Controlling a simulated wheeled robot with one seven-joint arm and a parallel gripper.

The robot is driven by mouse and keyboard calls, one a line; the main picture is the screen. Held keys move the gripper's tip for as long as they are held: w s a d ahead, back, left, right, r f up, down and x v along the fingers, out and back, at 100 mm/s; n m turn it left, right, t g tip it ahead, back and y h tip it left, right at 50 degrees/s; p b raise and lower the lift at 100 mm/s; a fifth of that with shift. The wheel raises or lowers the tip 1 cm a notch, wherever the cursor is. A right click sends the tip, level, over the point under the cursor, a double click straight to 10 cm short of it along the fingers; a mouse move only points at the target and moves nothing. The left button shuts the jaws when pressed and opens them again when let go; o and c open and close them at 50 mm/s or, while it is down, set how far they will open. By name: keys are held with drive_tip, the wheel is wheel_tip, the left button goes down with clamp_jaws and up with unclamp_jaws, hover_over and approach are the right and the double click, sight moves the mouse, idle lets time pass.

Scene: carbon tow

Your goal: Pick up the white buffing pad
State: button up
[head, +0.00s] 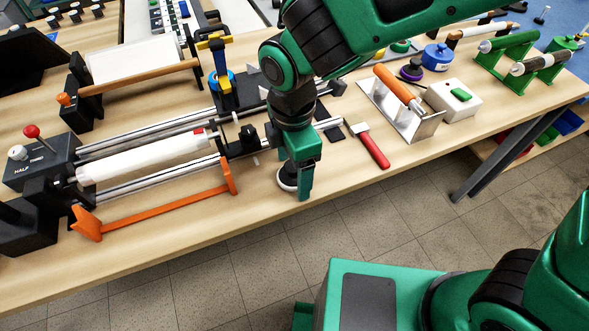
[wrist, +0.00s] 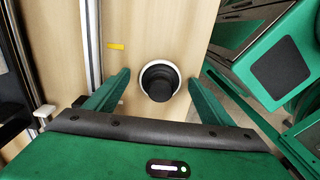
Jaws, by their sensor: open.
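The white buffing pad (wrist: 144,93) is a round white disc with a black knob on top. It lies on the wooden table near its front edge. In the head view a sliver of the pad (head: 285,184) shows beside my gripper, and the rest is hidden behind it. My gripper (head: 299,192) points down at the pad. In the wrist view my gripper (wrist: 159,77) is open, with one green finger on each side of the pad and knob. I see nothing held, and I cannot tell whether the fingers touch it.
A red-handled brush (head: 370,147) lies to the right of the gripper. To the left are the winding rig with a white roll (head: 145,158) and an orange bracket (head: 160,210). A metal stand (head: 410,118) and white box (head: 455,100) stand further right. The front table edge is close.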

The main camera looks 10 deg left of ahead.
drive_tip(key=c, duration=1.1)
drive_tip(key=shift+c, duration=0.2)
drive_tip(key=shift+r, duration=0.15)
drive_tip(key=shift+r, duration=0.2)
wheel_tip(320, 180, up, 4)
drive_tip(key=shift+w+f, duration=0.1)
drive_tip(key=shift+f, duration=0.1)
drive_tip(key=s+a+r, duration=0.6)
drive_tip(key=s, duration=0.4)
drive_tip(key=shift+r, duration=0.4)
